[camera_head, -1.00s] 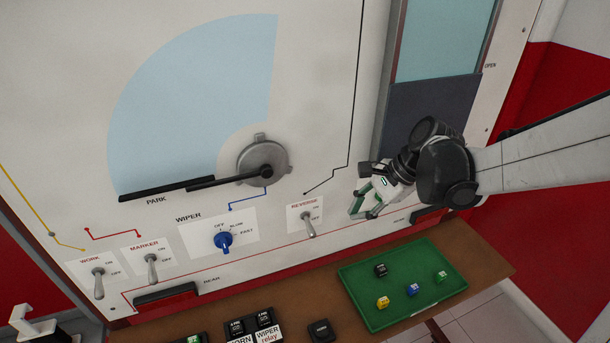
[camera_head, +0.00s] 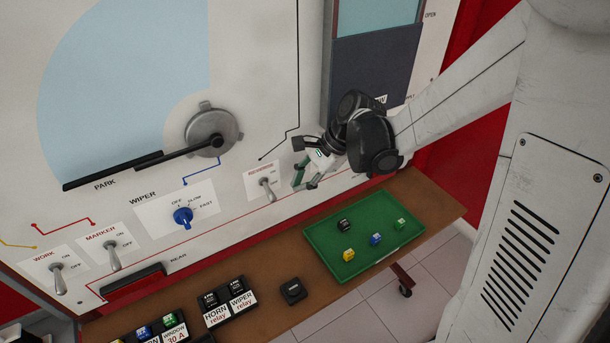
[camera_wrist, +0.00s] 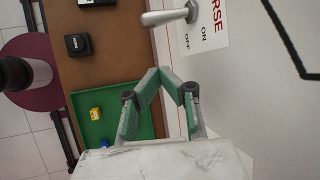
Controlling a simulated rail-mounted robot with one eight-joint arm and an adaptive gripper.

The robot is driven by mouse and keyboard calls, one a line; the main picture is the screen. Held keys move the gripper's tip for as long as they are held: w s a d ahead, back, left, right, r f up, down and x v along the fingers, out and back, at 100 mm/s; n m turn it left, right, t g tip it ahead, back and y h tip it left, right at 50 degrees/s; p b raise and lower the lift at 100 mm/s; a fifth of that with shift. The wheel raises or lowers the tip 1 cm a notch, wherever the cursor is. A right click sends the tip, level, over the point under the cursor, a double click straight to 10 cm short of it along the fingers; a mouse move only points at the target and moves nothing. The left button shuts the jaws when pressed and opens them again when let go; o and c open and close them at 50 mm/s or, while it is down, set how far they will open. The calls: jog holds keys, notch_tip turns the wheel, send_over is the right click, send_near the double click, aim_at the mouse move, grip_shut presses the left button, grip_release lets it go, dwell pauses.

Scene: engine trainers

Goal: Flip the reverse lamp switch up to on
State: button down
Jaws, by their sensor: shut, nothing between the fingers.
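The reverse lamp switch (camera_head: 268,188) is a metal toggle on a white label plate on the panel, right of the wiper knob. Its lever hangs downward, toward the OFF side. In the wrist view the lever (camera_wrist: 172,16) shows at the top, beside the label with the words ON and OFF. My gripper (camera_head: 299,187) is just right of the switch, apart from it. In the wrist view my gripper (camera_wrist: 160,72) has its green-padded fingers meeting at the tips, with nothing held.
The work switch (camera_head: 59,278), marker switch (camera_head: 113,256) and blue wiper knob (camera_head: 183,217) are to the left. Below the panel a brown shelf (camera_head: 270,318) carries relays and a green tray (camera_head: 380,263) with small coloured blocks. The panel around the reverse switch is flat.

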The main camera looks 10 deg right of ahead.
aim_at(269, 192)
jog(key=a, duration=0.1)
jog(key=a+f, duration=0.1)
jog(key=a, duration=0.1)
jog(key=s+a+p, duration=0.1)
jog(key=a, duration=0.1)
jog(key=shift+f, duration=0.2)
dwell(0.3)
